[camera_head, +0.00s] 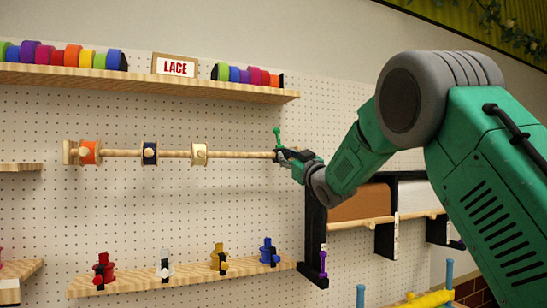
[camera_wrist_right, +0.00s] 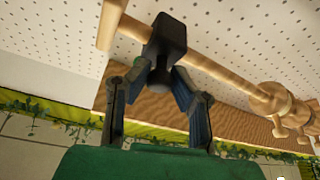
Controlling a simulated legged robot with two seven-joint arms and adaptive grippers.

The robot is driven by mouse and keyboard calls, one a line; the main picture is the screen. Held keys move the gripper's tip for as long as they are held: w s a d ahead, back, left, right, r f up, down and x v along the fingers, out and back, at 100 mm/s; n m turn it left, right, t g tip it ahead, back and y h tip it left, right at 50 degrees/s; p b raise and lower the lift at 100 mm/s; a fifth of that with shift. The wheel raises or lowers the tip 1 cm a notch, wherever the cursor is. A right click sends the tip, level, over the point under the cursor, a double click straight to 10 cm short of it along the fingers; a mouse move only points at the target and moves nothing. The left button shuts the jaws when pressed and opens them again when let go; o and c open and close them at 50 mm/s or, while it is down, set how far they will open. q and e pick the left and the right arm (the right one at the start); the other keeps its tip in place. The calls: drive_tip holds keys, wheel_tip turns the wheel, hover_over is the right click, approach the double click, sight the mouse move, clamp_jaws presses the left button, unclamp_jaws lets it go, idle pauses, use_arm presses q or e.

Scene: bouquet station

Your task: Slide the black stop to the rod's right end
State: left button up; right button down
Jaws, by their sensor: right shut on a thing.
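A short piece of bare wood shows to the stop's left there. My left gripper is not in view.
A shelf with ribbon rolls (camera_head: 200,87) is above the rod. A lower shelf (camera_head: 190,277) holds several small coloured spools. A black bracket (camera_head: 314,235) with paper rolls stands below my right forearm. A small green piece (camera_head: 277,137) rises beside the gripper; what it belongs to is unclear.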

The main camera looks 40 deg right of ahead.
drive_tip(key=shift+w+f, duration=0.1)
drive_tip(key=shift+f, duration=0.25)
drive_tip(key=c, duration=1.4)
unclamp_jaws()
drive_tip(key=shift+r, duration=0.1)
drive_tip(key=shift+s, duration=0.3)
drive_tip(key=v, duration=1.1)
drive_tip(key=shift+f, duration=0.25)
